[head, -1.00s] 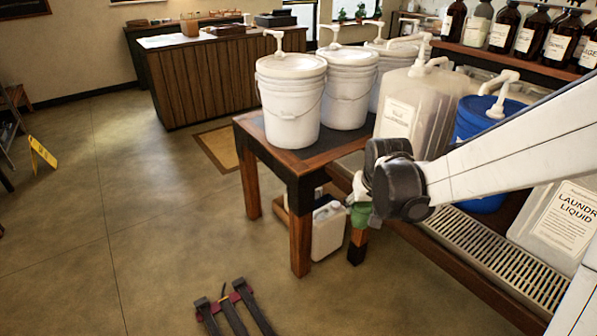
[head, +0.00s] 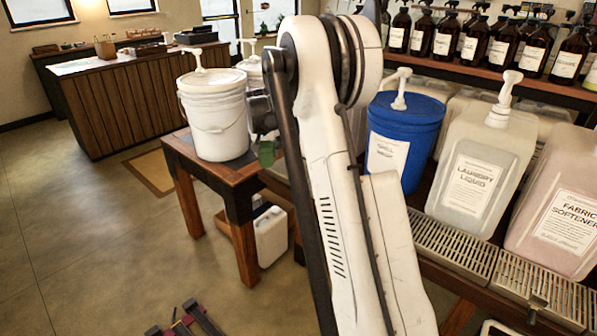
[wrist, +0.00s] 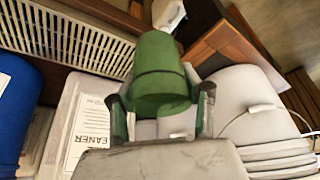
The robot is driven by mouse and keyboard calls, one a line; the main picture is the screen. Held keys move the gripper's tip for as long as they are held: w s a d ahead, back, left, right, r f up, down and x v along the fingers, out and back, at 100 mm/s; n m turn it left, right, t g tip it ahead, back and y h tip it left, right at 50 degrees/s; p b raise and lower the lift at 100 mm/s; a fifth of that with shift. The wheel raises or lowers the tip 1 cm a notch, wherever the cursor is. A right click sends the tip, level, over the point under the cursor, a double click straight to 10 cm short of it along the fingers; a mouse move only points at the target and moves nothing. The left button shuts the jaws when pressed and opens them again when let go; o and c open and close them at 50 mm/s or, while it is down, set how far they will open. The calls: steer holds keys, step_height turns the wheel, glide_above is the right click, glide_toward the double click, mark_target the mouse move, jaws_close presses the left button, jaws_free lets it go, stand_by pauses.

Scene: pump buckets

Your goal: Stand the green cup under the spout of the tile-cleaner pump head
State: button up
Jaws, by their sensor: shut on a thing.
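The green cup (wrist: 160,70) is held between the two fingers of my gripper (wrist: 163,100) in the wrist view. A bit of the cup (head: 266,153) shows in the head view beside the wooden table, mostly behind my gripper (head: 262,112). It is in the air, to the right of the nearest white bucket. In the wrist view, a pale jug (wrist: 75,115) carries a label ending in "EANER"; it is left of the cup, and I take it as the tile cleaner. Its pump head and spout are out of sight; my arm hides the jug in the head view.
A blue bucket (head: 403,135) and a laundry liquid jug (head: 480,175) stand right of my arm, behind slatted drip grates (head: 455,243). White buckets (head: 214,125) stand on the wooden table (head: 190,155). A white canister (head: 270,238) sits below the table.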

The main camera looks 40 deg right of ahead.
steer(key=shift+m, duration=0.6)
steer(key=w+d+f, duration=0.1)
steer(key=d+f, duration=0.1)
steer(key=d, duration=0.3)
steer(key=d+f, duration=0.2)
steer(key=d, duration=0.4)
steer(key=w+d+f, duration=0.1)
steer(key=d+f, duration=0.2)
steer(key=d, duration=0.3)
steer(key=shift+w+d, duration=0.25)
steer(key=shift+w, duration=0.1)
steer(key=shift+d+f, duration=0.1)
steer(key=shift+f, duration=1.95)
steer(key=shift+f+b, duration=0.2)
steer(key=shift+b, duration=0.15)
steer(key=o, duration=1)
steer(key=shift+r, duration=0.1)
